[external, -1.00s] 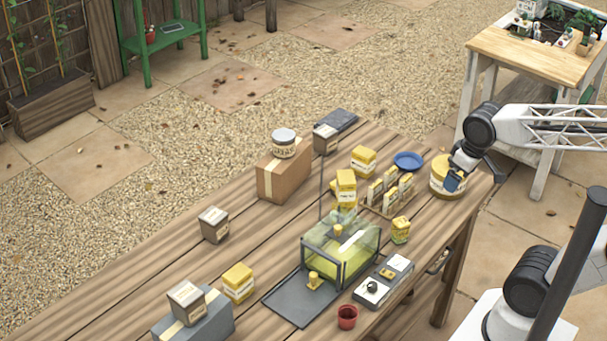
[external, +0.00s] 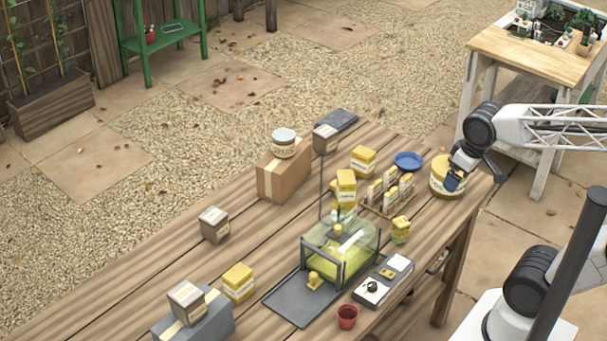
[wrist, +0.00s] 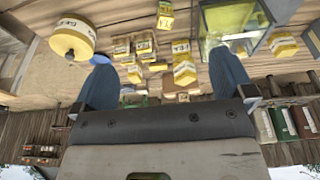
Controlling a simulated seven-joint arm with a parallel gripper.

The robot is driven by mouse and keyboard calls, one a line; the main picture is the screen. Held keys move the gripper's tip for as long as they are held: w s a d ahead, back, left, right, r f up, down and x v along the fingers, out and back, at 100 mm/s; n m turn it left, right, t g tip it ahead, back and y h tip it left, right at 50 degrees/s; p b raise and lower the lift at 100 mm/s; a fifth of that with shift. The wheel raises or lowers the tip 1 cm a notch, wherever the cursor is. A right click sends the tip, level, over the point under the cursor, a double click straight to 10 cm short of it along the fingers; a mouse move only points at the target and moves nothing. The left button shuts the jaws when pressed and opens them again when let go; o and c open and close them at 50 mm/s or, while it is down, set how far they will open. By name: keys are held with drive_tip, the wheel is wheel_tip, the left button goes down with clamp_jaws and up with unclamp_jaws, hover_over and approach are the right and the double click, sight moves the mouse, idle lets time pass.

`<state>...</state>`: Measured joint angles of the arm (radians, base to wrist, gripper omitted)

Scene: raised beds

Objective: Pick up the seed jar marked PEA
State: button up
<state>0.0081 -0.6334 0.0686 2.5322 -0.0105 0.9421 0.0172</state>
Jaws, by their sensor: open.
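Several jars and packs with labels too small to read stand on the wooden table (external: 150,277), so I cannot tell which is marked PEA. A round jar with a grey lid (external: 284,146) stands on a cardboard box (external: 283,176). A large round yellow tin (external: 439,184) is at the right end; it shows at upper left in the wrist view (wrist: 72,36). My gripper (external: 454,182) overlaps the tin in the external view; contact is unclear. In the wrist view its blue fingers (wrist: 166,76) are apart with nothing held between them.
A clear box (external: 342,252) with yellow contents stands mid-table beside a dark mat (external: 292,302). Yellow packs (external: 363,161), a rack (external: 375,209), a blue dish (external: 408,160) and a red pot (external: 347,316) are nearby. The table's left part has bare boards.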

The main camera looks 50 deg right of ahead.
drive_tip(key=c, duration=0.5)
drive_tip(key=w+d+f+m+y, duration=0.2)
drive_tip(key=w+f+m+y, duration=0.2)
drive_tip(key=f+m, duration=0.3)
drive_tip(key=w+d+f+m+t+y, duration=0.1)
drive_tip(key=w+d+f+m+y, duration=0.1)
drive_tip(key=w+f+m+y, duration=0.2)
drive_tip(key=w+d+f+m+t+y, duration=0.1)
drive_tip(key=w+f+m+y, duration=0.3)
drive_tip(key=f+m, duration=0.7)
drive_tip(key=shift+d+f, duration=0.25)
drive_tip(key=shift+f, duration=0.6)
drive_tip(key=shift+d+f, duration=0.25)
drive_tip(key=shift+f, duration=0.6)
drive_tip(key=shift+d+f, duration=0.25)
drive_tip(key=shift+f, duration=0.6)
drive_tip(key=shift+w+d+f+m+t+y, duration=0.2)
drive_tip(key=shift+d+f+m+t+y, duration=0.15)
drive_tip(key=shift+t, duration=0.25)
